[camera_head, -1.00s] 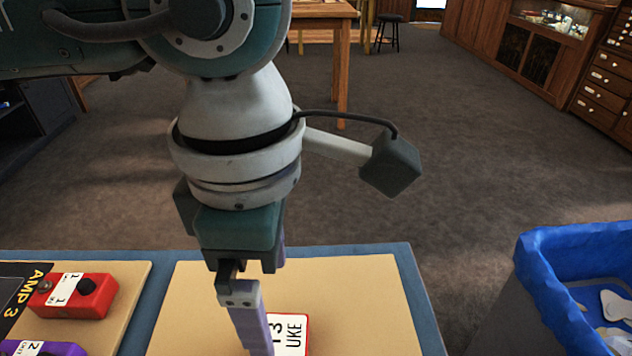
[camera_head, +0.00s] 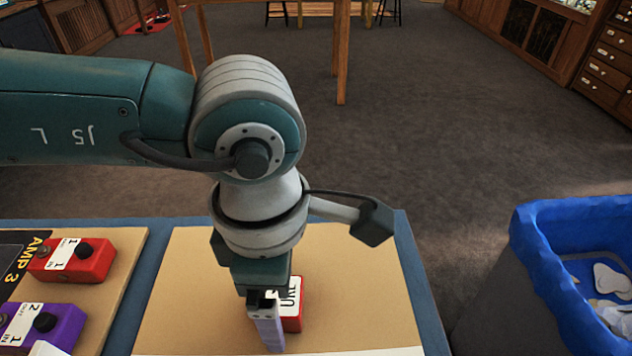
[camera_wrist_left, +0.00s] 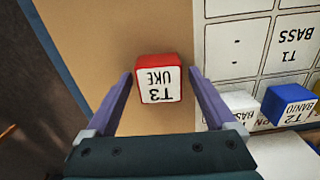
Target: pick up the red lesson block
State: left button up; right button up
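The red lesson block (camera_head: 292,312) has a white label and sits on the tan board (camera_head: 350,270), partly hidden behind my left gripper in the head view. In the left wrist view the red block (camera_wrist_left: 158,66) shows its label "T3 UKE" and lies between the purple fingers, near their tips. My left gripper (camera_wrist_left: 158,84) is open, with a gap visible on each side of the block. In the head view the left gripper (camera_head: 268,334) points down at the block. My right gripper is not in view.
A blue block (camera_wrist_left: 290,102) and a white block (camera_wrist_left: 240,104) stand beside the left gripper on a white grid sheet (camera_wrist_left: 240,40). Red (camera_head: 75,260) and purple (camera_head: 42,326) pedals are at the left. A blue-lined bin (camera_head: 530,250) stands at the right.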

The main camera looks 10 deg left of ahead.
pick_arm(q)
jog(key=c, duration=1.3)
jog(key=shift+r, duration=0.1)
